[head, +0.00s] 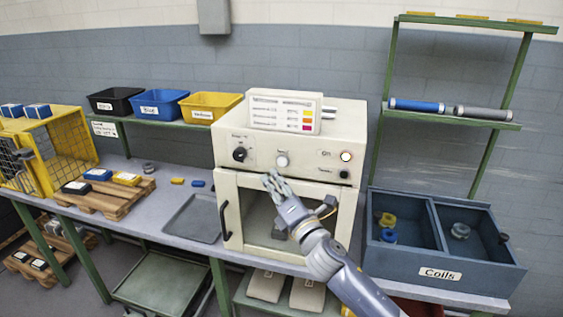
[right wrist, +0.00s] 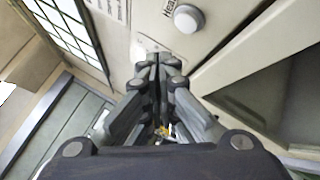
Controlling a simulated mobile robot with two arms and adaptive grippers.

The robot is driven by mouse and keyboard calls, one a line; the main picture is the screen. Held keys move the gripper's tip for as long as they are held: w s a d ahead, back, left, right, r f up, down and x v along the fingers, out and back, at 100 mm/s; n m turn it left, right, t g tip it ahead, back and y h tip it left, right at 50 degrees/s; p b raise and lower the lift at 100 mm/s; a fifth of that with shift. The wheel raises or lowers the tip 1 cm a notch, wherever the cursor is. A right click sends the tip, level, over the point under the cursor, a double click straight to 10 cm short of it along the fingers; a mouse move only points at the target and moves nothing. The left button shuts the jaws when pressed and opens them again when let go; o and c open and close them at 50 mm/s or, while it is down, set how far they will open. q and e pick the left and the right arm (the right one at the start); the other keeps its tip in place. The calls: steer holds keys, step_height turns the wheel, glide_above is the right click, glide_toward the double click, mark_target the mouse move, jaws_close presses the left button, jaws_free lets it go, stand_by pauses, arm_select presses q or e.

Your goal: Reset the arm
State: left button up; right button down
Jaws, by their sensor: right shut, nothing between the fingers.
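My right arm (head: 335,262) reaches up from the bottom right in the head view. My right gripper (head: 271,180) is in front of the cream machine (head: 222,150), just below its middle knob (head: 282,160) and at the top of its door. In the right wrist view the fingers of the gripper (right wrist: 158,62) are together with nothing held. A round white knob (right wrist: 187,18) shows just beyond the fingertips there. I cannot tell whether the fingertips touch the panel. The indicator at the panel's right (head: 346,156) glows. My left gripper is out of view.
Black (head: 114,103), blue (head: 160,108) and yellow (head: 208,110) bins stand on a shelf at the back left. A dark tray (head: 192,218) lies left of the machine. The blue coils box (head: 440,272) stands at the right. A green rack (head: 455,118) holds rolls.

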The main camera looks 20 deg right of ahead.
steer(key=shift+s+a, duration=0.55)
steer(key=shift+s, duration=0.3)
step_height(320, 180, down, 15)
steer(key=d+m+g+h, duration=0.2)
steer(key=d+m+g, duration=0.1)
steer(key=m, duration=0.1)
steer(key=s+d+f+m+g+h, duration=0.1)
steer(key=s+f+m+g, duration=0.3)
steer(key=f, duration=0.8)
steer(key=s+d+f+m+g, duration=0.1)
steer(key=s+f+m, duration=0.1)
steer(key=s+f, duration=0.65)
steer(key=s+d+f+m+g+h, duration=0.1)
steer(key=s+d+f+m+g, duration=0.15)
steer(key=f, duration=1.15)
steer(key=s+f+m+g, duration=0.4)
steer(key=s+f+m, duration=0.2)
steer(key=s+f, duration=1.15)
steer(key=s+a+f+m+g, duration=0.1)
steer(key=s+f+m+g, duration=0.1)
steer(key=s, duration=1)
steer(key=s+a+f+m+g+b, duration=0.1)
steer(key=s+f+m+g, duration=0.1)
steer(key=s, duration=1.1)
steer(key=shift+s+f+m+g, duration=0.2)
steer(key=shift+f+m+g, duration=0.15)
steer(key=shift+f+m, duration=0.4)
